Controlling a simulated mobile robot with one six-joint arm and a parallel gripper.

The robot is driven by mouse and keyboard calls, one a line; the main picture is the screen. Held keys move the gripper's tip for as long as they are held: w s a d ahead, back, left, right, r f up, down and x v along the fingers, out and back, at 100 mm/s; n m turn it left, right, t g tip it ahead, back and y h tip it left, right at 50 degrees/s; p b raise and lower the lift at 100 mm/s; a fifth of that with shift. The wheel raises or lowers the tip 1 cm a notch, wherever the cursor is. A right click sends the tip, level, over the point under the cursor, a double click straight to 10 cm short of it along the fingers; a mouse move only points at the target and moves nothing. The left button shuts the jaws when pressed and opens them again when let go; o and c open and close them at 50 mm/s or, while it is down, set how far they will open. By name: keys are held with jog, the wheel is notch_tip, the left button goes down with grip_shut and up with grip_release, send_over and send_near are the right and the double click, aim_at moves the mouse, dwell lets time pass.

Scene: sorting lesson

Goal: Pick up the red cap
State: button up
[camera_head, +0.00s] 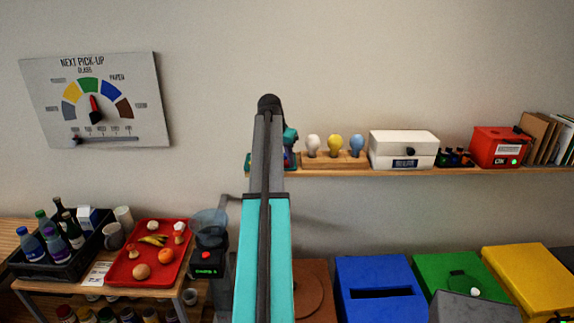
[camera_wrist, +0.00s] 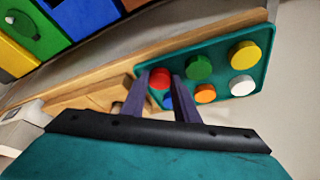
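The red cap (camera_wrist: 159,78) is on a teal board (camera_wrist: 222,72) in the wrist view, at the board's left end. My gripper (camera_wrist: 161,80) points at it with two dark fingers apart, one on each side of the cap in the picture. I cannot tell whether the fingertips touch it. A blue cap (camera_wrist: 168,101) shows partly behind the right finger. In the head view my arm covers most of the teal board on the wall shelf, and the red cap is hidden there.
Green (camera_wrist: 198,67), yellow (camera_wrist: 246,55), orange (camera_wrist: 205,93) and white (camera_wrist: 242,86) caps share the board. On the wooden shelf (camera_head: 440,172) to the right are a bulb stand (camera_head: 335,160), a white box (camera_head: 403,147) and a red box (camera_head: 499,146). Coloured bins stand below.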

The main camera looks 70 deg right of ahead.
aim_at(285, 163)
jog(key=shift+r, duration=0.15)
dwell(0.3)
jog(key=shift+r+b, duration=1.15)
jog(key=shift+r, duration=0.4)
jog(key=w+a+b, duration=0.2)
jog(key=w+a, duration=0.1)
jog(key=a, duration=0.4)
jog(key=w+a+r+b, duration=0.1)
jog(key=w+a+b, duration=0.2)
jog(key=a, duration=0.4)
jog(key=shift+w+a+r, duration=0.2)
jog(key=shift+a+r, duration=0.1)
jog(key=shift+a, duration=0.05)
